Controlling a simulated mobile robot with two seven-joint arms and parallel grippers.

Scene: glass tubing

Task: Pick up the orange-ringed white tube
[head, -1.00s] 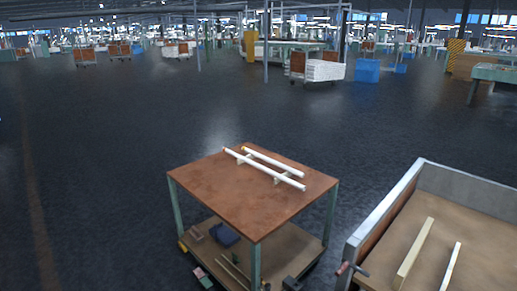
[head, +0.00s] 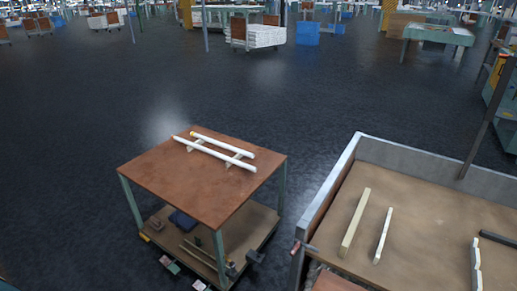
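Two white tubes lie side by side on small white supports on the brown top of a cart (head: 160,180). The rear tube (head: 225,146) has an orange-yellow band at its far left end. The front tube (head: 215,154) is plain white as far as I can see. Both tubes are raised a little above the cart top and lie apart from each other. Neither of my grippers is in the head view.
A walled crate (head: 345,165) stands right of the cart, holding pale bars (head: 355,222) and a dark rod (head: 497,239). The cart's lower shelf (head: 250,222) holds assorted items. Open dark floor (head: 300,95) lies behind the cart. A green table (head: 437,33) stands far right.

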